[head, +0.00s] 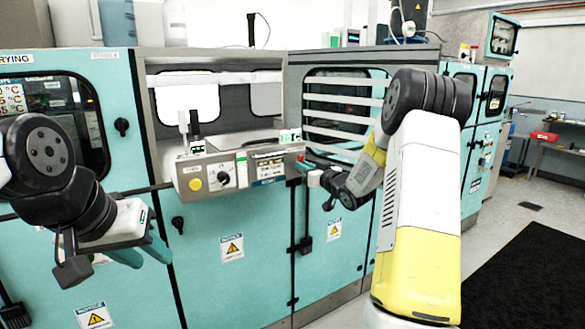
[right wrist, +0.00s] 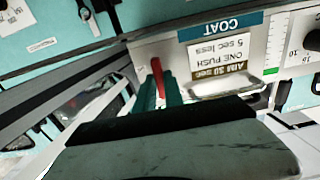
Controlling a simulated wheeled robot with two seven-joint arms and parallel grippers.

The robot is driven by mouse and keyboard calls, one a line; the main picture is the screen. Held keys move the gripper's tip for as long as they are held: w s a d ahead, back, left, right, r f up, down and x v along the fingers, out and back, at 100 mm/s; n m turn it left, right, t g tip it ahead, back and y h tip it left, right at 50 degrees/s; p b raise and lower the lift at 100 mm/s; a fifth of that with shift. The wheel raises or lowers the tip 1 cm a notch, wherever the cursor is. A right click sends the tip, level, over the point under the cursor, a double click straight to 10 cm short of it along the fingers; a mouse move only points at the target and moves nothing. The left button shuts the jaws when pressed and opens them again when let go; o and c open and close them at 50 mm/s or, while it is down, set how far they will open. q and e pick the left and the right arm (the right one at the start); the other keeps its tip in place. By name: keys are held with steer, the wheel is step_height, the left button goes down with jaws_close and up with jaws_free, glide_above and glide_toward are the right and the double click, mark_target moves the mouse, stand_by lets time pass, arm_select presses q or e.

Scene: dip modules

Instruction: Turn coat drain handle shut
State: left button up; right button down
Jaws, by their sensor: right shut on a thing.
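The red coat drain handle (right wrist: 157,76) shows in the right wrist view beside the panel with the upside-down COAT label (right wrist: 222,22). My right gripper (right wrist: 160,92) is shut on the handle, with its teal fingers around it and partly hiding it. In the head view the right gripper (head: 303,167) is at the right end of the grey control box (head: 240,168), and the handle there is a tiny red spot. My left gripper (head: 153,260) is open and empty in front of the teal cabinet doors at the left, away from the handle.
The control box carries a yellow button (head: 195,184) and a black knob (head: 222,177). Teal cabinets with dark latches stand behind both arms. A slatted window (head: 335,120) is right of the box. A black mat (head: 525,265) lies on the floor at right.

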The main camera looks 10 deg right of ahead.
steer(key=shift+f, duration=0.15)
steer(key=c, duration=1.4)
jaws_free()
steer(key=shift+c, duration=0.2)
steer(key=v, duration=0.8)
